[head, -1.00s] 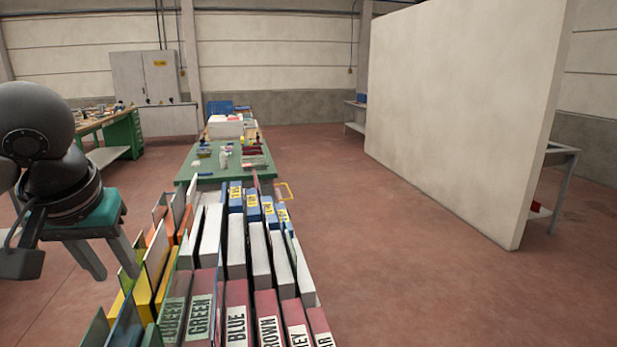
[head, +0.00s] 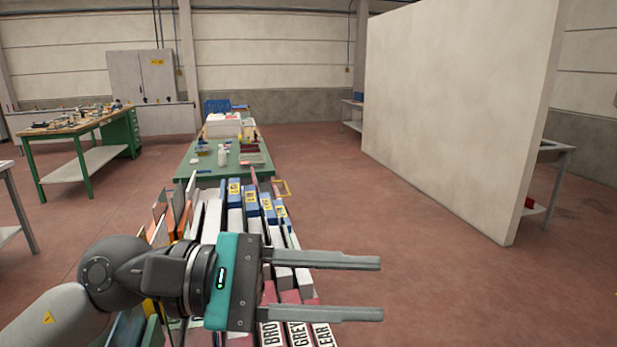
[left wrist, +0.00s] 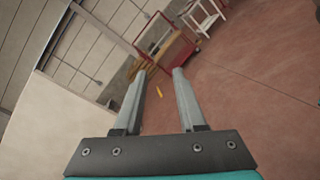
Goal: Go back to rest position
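My left gripper (head: 380,288) reaches in from the lower left of the head view, above the rack of labelled boxes, and points to the right. Its two grey fingers are spread apart with nothing between them. The left wrist view also shows the left gripper (left wrist: 162,82) with open, empty fingers. My right gripper is in neither view.
Upright labelled boxes (head: 298,332) stand in rows below my left arm, partly hidden by it. A green table (head: 190,170) with small items stands beyond. A pale partition wall (head: 450,120) is at the right. A red cart (left wrist: 180,50) shows in the left wrist view. Red floor right of the boxes is clear.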

